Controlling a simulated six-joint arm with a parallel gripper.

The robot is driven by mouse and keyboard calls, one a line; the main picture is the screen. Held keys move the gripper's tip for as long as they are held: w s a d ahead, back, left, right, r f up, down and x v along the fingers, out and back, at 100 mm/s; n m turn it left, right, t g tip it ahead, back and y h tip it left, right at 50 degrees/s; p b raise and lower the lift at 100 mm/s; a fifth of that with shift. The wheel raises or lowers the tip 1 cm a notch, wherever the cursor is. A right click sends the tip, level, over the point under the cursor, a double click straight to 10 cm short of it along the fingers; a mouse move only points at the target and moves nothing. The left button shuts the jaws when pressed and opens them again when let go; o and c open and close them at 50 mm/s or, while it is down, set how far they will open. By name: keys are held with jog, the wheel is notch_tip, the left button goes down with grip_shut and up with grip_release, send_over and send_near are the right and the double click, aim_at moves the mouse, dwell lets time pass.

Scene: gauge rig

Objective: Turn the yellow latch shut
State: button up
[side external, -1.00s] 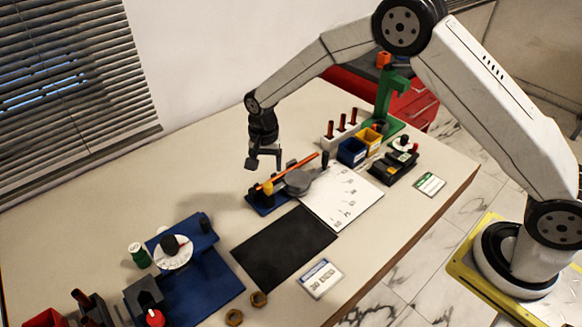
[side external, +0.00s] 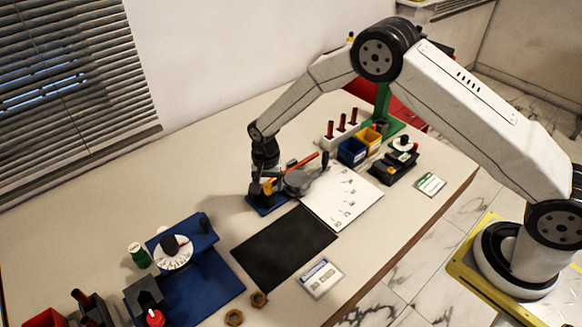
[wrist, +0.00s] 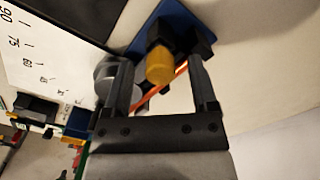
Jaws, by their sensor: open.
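The yellow latch (wrist: 160,66) is a short yellow knob on a blue base (wrist: 150,22), beside an orange bar (wrist: 172,78). In the wrist view it lies between the two dark fingers of my open gripper (wrist: 160,88), near their tips. I cannot tell whether either finger touches it. In the side external view my gripper (side external: 266,184) is low over the blue base (side external: 270,205), and only a small part of the yellow latch (side external: 267,189) shows. The orange bar (side external: 302,160) runs from there up over a grey round part (side external: 298,181).
A white scale sheet (side external: 345,197) and a black mat (side external: 284,246) lie beside the base. Blue (side external: 352,152) and yellow (side external: 370,138) bins stand behind. A blue fixture with a white dial (side external: 173,254) stands at front left.

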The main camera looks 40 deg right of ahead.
grip_shut()
jog(key=shift+n, duration=0.4)
jog(key=n, duration=0.7)
jog(key=shift+n, duration=0.4)
jog(key=n, duration=0.4)
jog(key=shift+n, duration=0.3)
jog(key=n, duration=0.4)
jog(key=shift+n, duration=0.4)
